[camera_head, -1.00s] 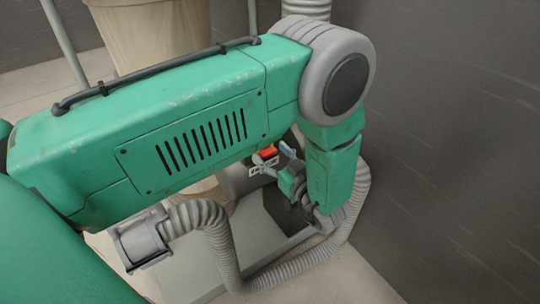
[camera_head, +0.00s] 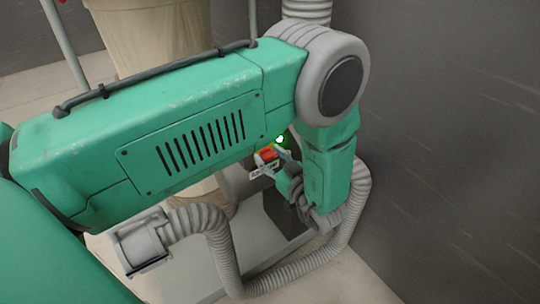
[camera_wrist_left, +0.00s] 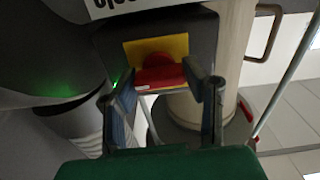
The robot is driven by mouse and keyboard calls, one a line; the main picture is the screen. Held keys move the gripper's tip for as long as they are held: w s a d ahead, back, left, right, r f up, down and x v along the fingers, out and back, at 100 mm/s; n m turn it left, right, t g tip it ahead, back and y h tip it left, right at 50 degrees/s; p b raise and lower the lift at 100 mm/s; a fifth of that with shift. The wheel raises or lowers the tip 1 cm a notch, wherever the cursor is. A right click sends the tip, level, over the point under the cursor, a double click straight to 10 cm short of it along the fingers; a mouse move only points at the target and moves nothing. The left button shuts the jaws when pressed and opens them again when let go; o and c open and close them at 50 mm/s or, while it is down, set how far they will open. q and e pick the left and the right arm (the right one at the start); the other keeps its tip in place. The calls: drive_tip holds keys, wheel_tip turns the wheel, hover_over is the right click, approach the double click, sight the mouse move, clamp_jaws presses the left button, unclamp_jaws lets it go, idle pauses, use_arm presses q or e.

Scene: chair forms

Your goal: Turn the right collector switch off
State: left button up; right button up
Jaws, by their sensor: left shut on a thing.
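The red switch knob (camera_wrist_left: 158,74) sits on a yellow plate (camera_wrist_left: 140,48) on a dark housing in the left wrist view. It also shows as a small red patch (camera_head: 267,155) under my arm in the head view. My left gripper (camera_wrist_left: 160,80) has its two fingers on either side of the red knob and is shut on it. In the head view my left gripper (camera_head: 266,164) is at the knob, partly hidden by my own arm. A green light (camera_head: 280,139) glows just above the knob. My right gripper is not in view.
A ribbed grey hose (camera_head: 222,250) curves along the floor around the machine's base. A dark wall (camera_head: 450,150) stands close on the right. A beige collector bag (camera_head: 150,40) stands behind my arm. A white label with black letters (camera_wrist_left: 125,6) is above the switch.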

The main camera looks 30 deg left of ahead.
use_arm(q)
drive_tip(key=n+p, duration=0.1)
drive_tip(key=n, duration=0.2)
drive_tip(key=shift+s+d+n, duration=0.1)
drive_tip(key=shift+s+n, duration=0.05)
drive_tip(key=shift+n, duration=0.25)
drive_tip(key=n+p, duration=0.2)
drive_tip(key=n, duration=0.2)
drive_tip(key=shift+s+f+n, duration=0.1)
drive_tip(key=shift+f+n, duration=0.05)
drive_tip(key=shift+n, duration=0.15)
drive_tip(key=n+p, duration=0.2)
drive_tip(key=n, duration=0.2)
drive_tip(key=shift+s+f, duration=0.1)
drive_tip(key=shift+s+f+n+p, duration=0.15)
drive_tip(key=shift+n+p, duration=0.55)
drive_tip(key=shift+n, duration=1.6)
drive_tip(key=shift+f, duration=0.1)
drive_tip(key=o, duration=1.1)
drive_tip(key=shift+o, duration=0.2)
drive_tip(key=shift+d+r, duration=0.1)
drive_tip(key=shift+r, duration=0.1)
